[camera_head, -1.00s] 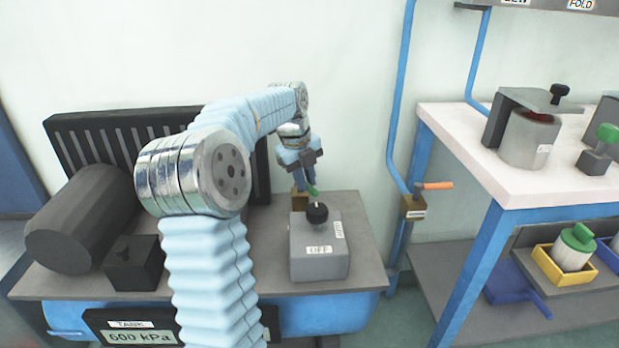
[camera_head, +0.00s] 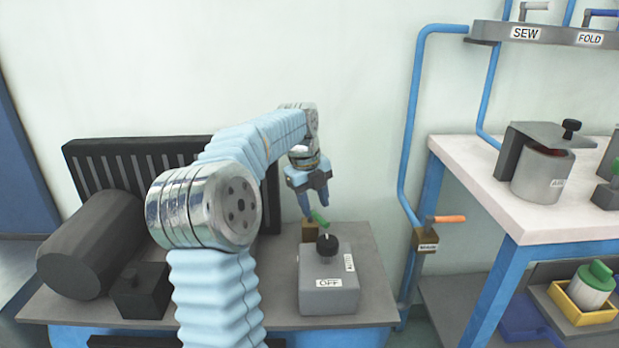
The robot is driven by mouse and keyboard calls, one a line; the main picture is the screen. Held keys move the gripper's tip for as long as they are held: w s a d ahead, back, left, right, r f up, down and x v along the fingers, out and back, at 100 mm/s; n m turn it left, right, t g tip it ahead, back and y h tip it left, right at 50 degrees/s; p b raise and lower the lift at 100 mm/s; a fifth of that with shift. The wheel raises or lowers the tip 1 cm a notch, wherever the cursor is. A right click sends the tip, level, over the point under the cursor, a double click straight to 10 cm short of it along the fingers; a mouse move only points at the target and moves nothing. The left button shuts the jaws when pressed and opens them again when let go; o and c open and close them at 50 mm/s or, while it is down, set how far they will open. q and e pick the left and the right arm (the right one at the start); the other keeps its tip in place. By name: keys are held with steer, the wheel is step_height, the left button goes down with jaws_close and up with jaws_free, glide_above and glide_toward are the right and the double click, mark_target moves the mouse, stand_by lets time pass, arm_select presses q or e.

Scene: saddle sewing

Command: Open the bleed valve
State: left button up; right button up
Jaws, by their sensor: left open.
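A small valve with a green handle (camera_head: 319,217) on a brass-coloured block (camera_head: 310,230) stands on the tank's top plate, behind a grey switch box. No label on it is readable, so I cannot confirm that it is the bleed valve. My left gripper (camera_head: 315,210) points down at the green handle with its fingers apart. The handle shows at the fingertips; I cannot tell whether they touch it. My right gripper is out of view.
The grey box (camera_head: 328,283) marked OFF, with a black knob (camera_head: 327,245), stands just in front of the valve. A valve with an orange lever (camera_head: 449,219) sits on a blue pipe to the right. A white-topped bench (camera_head: 487,185) stands further right. A dark cylinder (camera_head: 90,245) lies left.

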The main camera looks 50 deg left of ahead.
arm_select(q)
step_height(320, 180, up, 11)
steer(key=s+p, duration=0.1)
steer(key=s, duration=0.1)
steer(key=shift+a+p, duration=0.2)
steer(key=shift+p, duration=0.2)
steer(key=shift+s, duration=0.1)
steer(key=shift+f+n, duration=0.1)
steer(key=shift+n, duration=0.3)
steer(key=c, duration=0.4)
steer(key=shift+w+d+f+n, duration=0.15)
steer(key=shift+w+n, duration=0.25)
steer(key=shift+n, duration=0.4)
steer(key=shift+c, duration=1.2)
steer(key=n, duration=0.3)
steer(key=w+d+f+n, duration=0.1)
steer(key=n, duration=0.2)
steer(key=w+n+t, duration=0.1)
steer(key=n, duration=0.2)
steer(key=shift+w+d+f, duration=0.15)
steer(key=shift+w+f, duration=0.05)
steer(key=shift+f, duration=0.05)
jaws_close()
step_height(320, 180, down, 11)
steer(key=w+n, duration=0.1)
steer(key=n, duration=0.5)
steer(key=shift+d+n+t, duration=0.3)
steer(key=shift+d+t, duration=0.05)
steer(key=shift+t, duration=0.05)
